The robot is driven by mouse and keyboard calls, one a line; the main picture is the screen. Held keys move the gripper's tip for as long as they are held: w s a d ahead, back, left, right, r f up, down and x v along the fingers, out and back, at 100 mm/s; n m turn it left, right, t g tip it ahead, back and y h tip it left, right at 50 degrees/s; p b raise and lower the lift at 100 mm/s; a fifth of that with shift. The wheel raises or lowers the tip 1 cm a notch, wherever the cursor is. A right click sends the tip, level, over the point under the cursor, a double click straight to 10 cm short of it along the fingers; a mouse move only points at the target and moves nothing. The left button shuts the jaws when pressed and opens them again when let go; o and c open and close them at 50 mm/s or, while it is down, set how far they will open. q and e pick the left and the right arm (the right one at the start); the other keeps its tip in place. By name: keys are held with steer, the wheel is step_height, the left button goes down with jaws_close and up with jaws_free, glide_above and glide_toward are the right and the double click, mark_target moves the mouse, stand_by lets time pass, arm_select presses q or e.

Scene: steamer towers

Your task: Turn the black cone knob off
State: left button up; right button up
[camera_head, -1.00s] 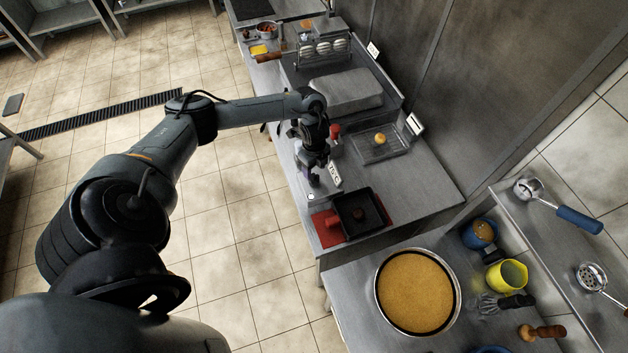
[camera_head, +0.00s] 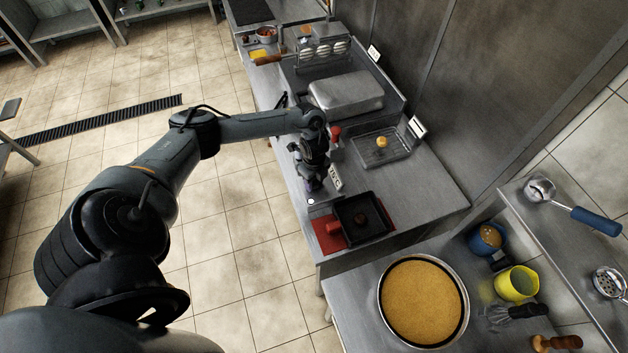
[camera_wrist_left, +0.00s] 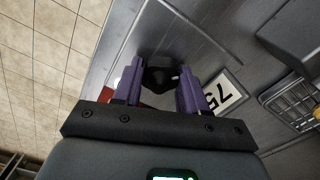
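The black cone knob (camera_wrist_left: 160,74) shows in the left wrist view, at the front edge of a steel counter. My left gripper (camera_wrist_left: 160,80) has two purple fingers, one on each side of the knob. The fingertips are apart with the knob between or just beyond them. I cannot tell whether they press on it. In the head view my left gripper (camera_head: 313,184) points down at the counter's front edge, beside a white 75°C card (camera_head: 335,178). The knob is hidden there behind the gripper. My right gripper is out of view.
A black square pan (camera_head: 362,220) on a red mat (camera_head: 328,238) stands close to my gripper. Behind are a wire tray (camera_head: 397,150) with a yellow-orange item and a closed steel box (camera_head: 345,92). The card also shows in the wrist view (camera_wrist_left: 222,96).

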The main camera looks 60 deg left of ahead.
arm_select(q)
jaws_close()
steer(key=shift+r+n+p, duration=0.15)
steer(key=shift+n+p, duration=0.15)
steer(key=shift+p, duration=0.1)
steer(key=n+p, duration=0.6)
steer(key=p, duration=0.1)
steer(key=shift+n, duration=0.3)
steer(key=shift+n+p, duration=0.4)
steer(key=shift+n, duration=0.2)
steer(key=shift+f+n, duration=0.25)
steer(key=shift+n, duration=0.05)
